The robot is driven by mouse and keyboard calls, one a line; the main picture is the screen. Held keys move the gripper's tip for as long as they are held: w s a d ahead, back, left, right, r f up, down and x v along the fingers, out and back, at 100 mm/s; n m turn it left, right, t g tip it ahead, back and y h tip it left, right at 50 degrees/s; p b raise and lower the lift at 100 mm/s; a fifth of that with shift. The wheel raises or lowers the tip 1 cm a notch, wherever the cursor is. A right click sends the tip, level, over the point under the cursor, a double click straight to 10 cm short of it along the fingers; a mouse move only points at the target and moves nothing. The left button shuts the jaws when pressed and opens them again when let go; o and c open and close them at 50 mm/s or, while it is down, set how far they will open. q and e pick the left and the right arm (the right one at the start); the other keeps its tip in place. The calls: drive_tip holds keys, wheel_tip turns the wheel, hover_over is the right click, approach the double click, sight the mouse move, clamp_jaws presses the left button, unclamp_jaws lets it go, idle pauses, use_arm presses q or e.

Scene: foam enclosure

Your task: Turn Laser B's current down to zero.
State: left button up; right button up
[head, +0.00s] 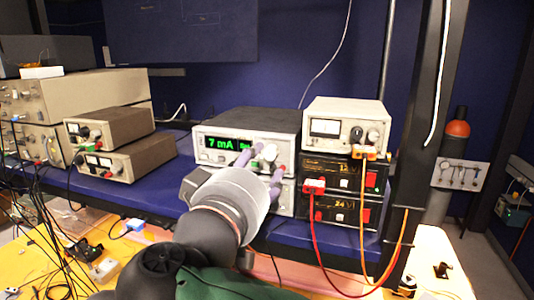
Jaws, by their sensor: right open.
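A laser driver (213,157) with a lit green display (221,143) reading 7 mA stands on the blue shelf. More green characters beside the reading are partly cut off by my finger. A pale knob (270,152) shows on the right of its front panel. A second similar unit (288,197) sits below it, mostly hidden by my arm. No label shows which one is Laser B. My right gripper (262,165) is open in front of the upper panel, its fingertips close to the knob; whether they touch it I cannot tell. My left gripper is out of view.
Right of the drivers, a metered supply (343,123) stands on black 12V (337,172) and 24V (336,212) supplies with red and orange cables. Beige instruments (118,162) stand left. A dark post (412,150) rises on the right. Loose black cables hang at lower left.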

sight(270, 155)
drive_tip(key=shift+p+x, duration=0.45)
drive_tip(key=shift+x, duration=2.1)
clamp_jaws()
